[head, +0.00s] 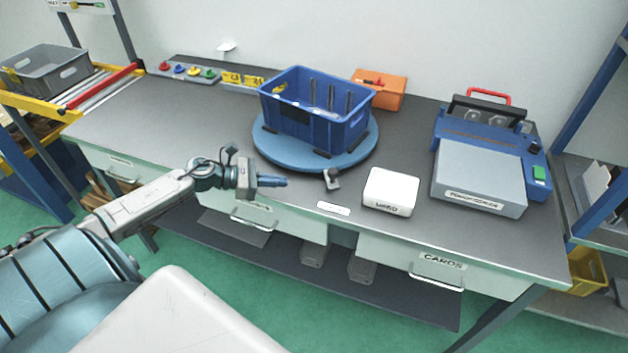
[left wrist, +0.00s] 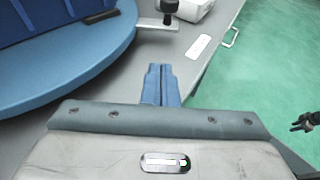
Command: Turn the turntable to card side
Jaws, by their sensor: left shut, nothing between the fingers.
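The round blue turntable (head: 358,160) sits on the dark worktop, and its rim also shows at the left of the left wrist view (left wrist: 95,75). A blue crate (head: 338,135) with upright dividers stands on it, with a dark panel on its near side. A small clamp with a black knob (head: 332,178) sits at the turntable's near edge; it also shows in the left wrist view (left wrist: 168,8). My left gripper (head: 284,182) is shut and empty, just in front of the turntable's near left edge, apart from it. My right gripper is not clearly seen in the head view.
A blue-grey machine (head: 480,172) stands further right. An orange box (head: 380,90) and coloured knobs (head: 182,71) are at the back. The worktop's left part is clear.

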